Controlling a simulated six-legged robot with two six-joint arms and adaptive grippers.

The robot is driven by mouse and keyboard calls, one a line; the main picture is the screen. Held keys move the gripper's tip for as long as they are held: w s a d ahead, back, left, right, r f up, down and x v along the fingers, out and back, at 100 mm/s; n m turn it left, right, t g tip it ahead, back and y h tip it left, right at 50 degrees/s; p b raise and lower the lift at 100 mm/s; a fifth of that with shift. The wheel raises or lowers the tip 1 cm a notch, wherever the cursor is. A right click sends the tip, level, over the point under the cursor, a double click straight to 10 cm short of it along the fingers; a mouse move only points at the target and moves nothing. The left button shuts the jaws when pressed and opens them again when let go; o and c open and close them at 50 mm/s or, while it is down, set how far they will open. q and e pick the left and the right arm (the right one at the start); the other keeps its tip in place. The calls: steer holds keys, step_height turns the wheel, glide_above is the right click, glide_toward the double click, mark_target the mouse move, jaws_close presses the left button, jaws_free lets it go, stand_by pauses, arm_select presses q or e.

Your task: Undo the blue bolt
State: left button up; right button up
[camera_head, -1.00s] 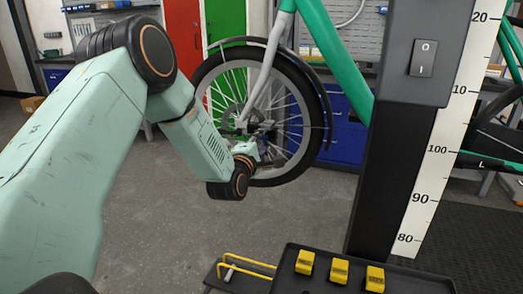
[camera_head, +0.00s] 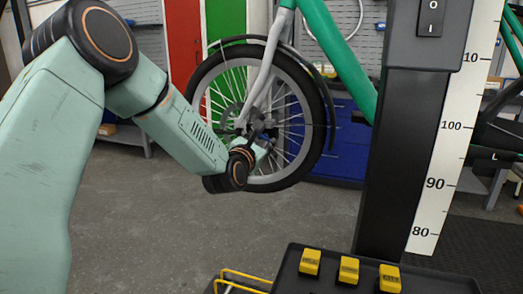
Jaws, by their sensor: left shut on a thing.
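My left arm comes in from the left and reaches to the front wheel (camera_head: 307,160) of a green cargo bike. My left gripper (camera_head: 264,136) is small and dark against the spokes, right at the wheel's hub below the grey fork (camera_head: 267,75). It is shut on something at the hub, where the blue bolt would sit. The bolt itself is hidden by the fingers or too small to make out. My right gripper is not in view.
A dark post (camera_head: 407,150) with a white height scale (camera_head: 440,165) stands right of the wheel. A black tray (camera_head: 330,284) with yellow blocks (camera_head: 349,269) is at the bottom. Blue cabinets (camera_head: 345,145) stand behind. The grey floor left of the wheel is clear.

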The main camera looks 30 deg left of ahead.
arm_select(q)
steer(key=shift+n+b, duration=0.9)
steer(key=shift+n, duration=1.3)
steer(key=o, duration=1.2)
steer(key=shift+c, duration=0.2)
steer(key=shift+s, duration=0.1)
steer(key=v, duration=1.1)
steer(key=shift+s, duration=0.4)
steer(key=shift+f, duration=0.15)
